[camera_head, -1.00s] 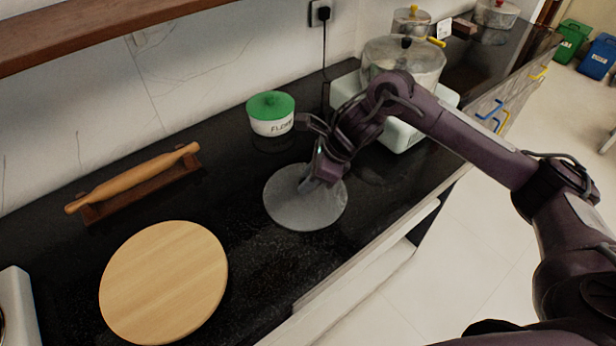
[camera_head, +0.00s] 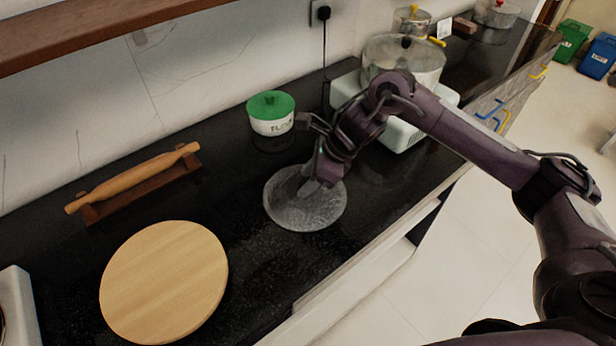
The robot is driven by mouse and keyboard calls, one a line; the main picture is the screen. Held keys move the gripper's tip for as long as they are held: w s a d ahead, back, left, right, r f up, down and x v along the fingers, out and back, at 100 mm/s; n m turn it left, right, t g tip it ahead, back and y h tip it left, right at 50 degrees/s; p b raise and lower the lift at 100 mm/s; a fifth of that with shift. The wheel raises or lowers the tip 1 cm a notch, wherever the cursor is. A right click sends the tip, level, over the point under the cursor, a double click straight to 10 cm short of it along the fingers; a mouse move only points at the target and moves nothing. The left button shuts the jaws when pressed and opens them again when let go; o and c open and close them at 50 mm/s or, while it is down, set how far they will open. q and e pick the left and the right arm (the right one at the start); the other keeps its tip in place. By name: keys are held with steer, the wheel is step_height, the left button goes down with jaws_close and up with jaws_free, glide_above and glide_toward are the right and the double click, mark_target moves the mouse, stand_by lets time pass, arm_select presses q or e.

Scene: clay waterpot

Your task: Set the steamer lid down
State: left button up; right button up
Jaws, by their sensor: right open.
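The steamer lid (camera_head: 306,214) is a round grey metal disc. It lies flat on the black counter, between the round wooden board and the white appliance. My right gripper (camera_head: 308,187) is open, low over the middle of the lid, with its fingers hiding the lid's centre and any knob there. I cannot tell whether the fingers touch the lid. The steamer pot (camera_head: 404,62) stands on the white appliance (camera_head: 405,134) behind my right arm. My left gripper is out of the picture.
A flour tub with a green lid (camera_head: 271,113) stands behind the steamer lid. A rolling pin (camera_head: 133,178) rests on a wooden stand at the left. The round wooden board (camera_head: 164,283) lies at the front left. The counter's front edge is close to the lid's right.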

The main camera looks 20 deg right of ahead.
steer(key=v, duration=1.1)
steer(key=shift+r, duration=0.3)
steer(key=shift+d, duration=0.15)
